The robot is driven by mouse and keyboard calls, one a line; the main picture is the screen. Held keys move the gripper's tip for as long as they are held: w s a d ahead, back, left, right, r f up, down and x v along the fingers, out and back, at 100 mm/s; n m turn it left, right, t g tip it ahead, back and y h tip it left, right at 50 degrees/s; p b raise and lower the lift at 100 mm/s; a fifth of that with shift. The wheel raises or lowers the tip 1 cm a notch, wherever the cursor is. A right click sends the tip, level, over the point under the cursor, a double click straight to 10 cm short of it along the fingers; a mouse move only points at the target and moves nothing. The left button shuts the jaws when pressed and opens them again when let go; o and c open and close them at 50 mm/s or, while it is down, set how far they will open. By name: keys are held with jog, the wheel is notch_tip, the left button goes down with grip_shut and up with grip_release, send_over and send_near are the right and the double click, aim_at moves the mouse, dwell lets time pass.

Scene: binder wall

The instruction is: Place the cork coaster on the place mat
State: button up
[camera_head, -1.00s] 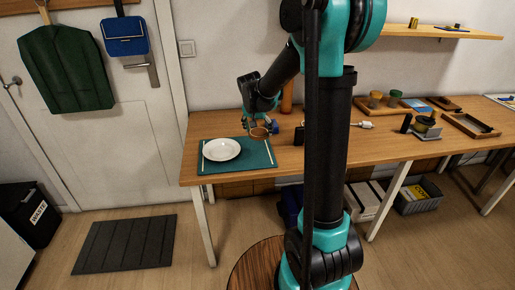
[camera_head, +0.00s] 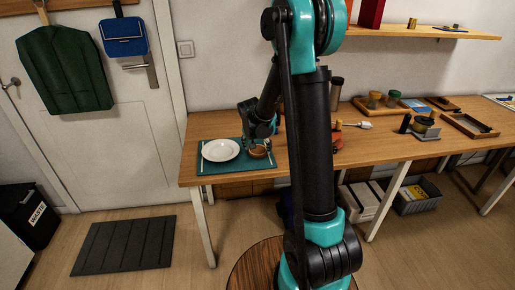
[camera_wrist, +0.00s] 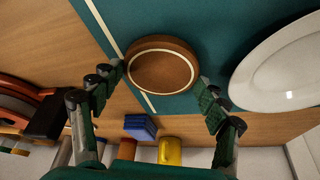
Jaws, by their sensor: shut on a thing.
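The round brown cork coaster (camera_head: 259,152) is between the fingers of my gripper (camera_head: 258,146), over the right part of the teal place mat (camera_head: 215,169). In the wrist view, the coaster (camera_wrist: 162,68) shows its face with a pale ring. The fingertips of my gripper (camera_wrist: 163,78) press on its left and right sides. The place mat (camera_wrist: 205,25) shows behind it, and its white stripe runs past the coaster's left side. I cannot tell whether the coaster touches the mat.
A white plate (camera_head: 220,150) lies on the mat, left of the coaster and apart from it. In the wrist view, a blue block (camera_wrist: 140,127) and a yellow cylinder (camera_wrist: 170,151) stand off the mat. A wooden tray (camera_head: 468,126) is far right on the table.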

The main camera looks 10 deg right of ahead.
jog(key=shift+f, duration=0.1)
jog(key=o, duration=1)
jog(key=shift+o, duration=0.2)
jog(key=v, duration=1.2)
jog(key=s+d+f+n, duration=0.1)
jog(key=s+d+f, duration=0.1)
jog(key=s, duration=0.6)
jog(key=s+d+f+n+y, duration=0.1)
jog(key=s+d+f+n, duration=0.1)
jog(key=s, duration=0.7)
jog(key=s+d+f+n+y, duration=0.1)
jog(key=s+f, duration=0.3)
jog(key=s, duration=0.4)
jog(key=shift+s+d+f+n, duration=0.2)
jog(key=shift+s+d+n, duration=0.2)
jog(key=shift+d+n, duration=0.25)
